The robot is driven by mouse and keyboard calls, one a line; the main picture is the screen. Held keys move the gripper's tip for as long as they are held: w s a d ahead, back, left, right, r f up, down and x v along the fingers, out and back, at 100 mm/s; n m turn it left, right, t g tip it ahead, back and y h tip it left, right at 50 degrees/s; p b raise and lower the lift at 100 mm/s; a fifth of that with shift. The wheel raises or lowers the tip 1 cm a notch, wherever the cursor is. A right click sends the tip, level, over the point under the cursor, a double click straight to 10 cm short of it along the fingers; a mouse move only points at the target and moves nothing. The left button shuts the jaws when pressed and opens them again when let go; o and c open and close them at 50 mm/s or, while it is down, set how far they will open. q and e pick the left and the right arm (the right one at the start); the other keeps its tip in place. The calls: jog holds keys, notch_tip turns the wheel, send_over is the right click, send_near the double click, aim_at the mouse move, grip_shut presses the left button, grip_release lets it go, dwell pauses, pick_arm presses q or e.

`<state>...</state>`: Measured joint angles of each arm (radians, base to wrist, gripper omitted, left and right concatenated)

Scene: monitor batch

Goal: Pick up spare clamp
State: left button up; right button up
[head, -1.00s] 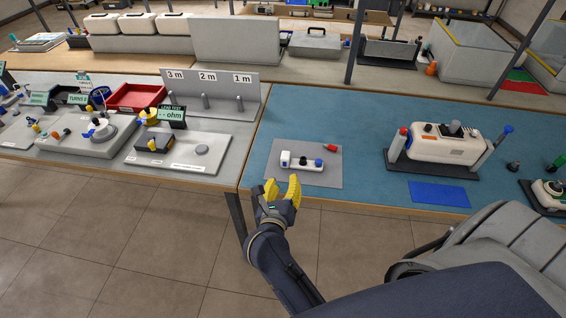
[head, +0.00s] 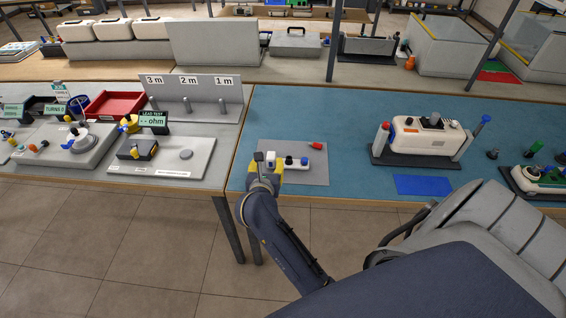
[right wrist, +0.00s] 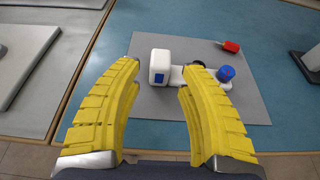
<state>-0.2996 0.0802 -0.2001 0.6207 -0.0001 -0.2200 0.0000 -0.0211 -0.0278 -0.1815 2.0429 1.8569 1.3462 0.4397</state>
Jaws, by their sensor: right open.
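The spare clamp appears to be the white piece (head: 296,167) with a dark knob and a blue knob, lying on a grey mat (head: 312,179) on the blue-topped bench. In the right wrist view the clamp's white block (right wrist: 160,62) and bar are just beyond the fingertips, with its blue knob to the right. My right gripper (head: 267,165) is at the mat's left side and partly hides the clamp's left end. In the wrist view its yellow fingers (right wrist: 160,82) are open, with nothing held between them. My left gripper is not in view.
A small red piece (head: 315,145) lies on the mat behind the clamp. A white device (head: 425,135) on a dark base stands to the right, behind a blue pad (head: 424,185). A grey bench with test fixtures is at left. The blue bench top around the mat is mostly clear.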

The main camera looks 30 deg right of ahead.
aim_at(271, 156)
jog(key=shift+x, duration=3.4)
jog(key=shift+d, duration=0.1)
jog(key=shift+s, duration=0.1)
jog(key=shift+c, duration=0.4)
grip_shut()
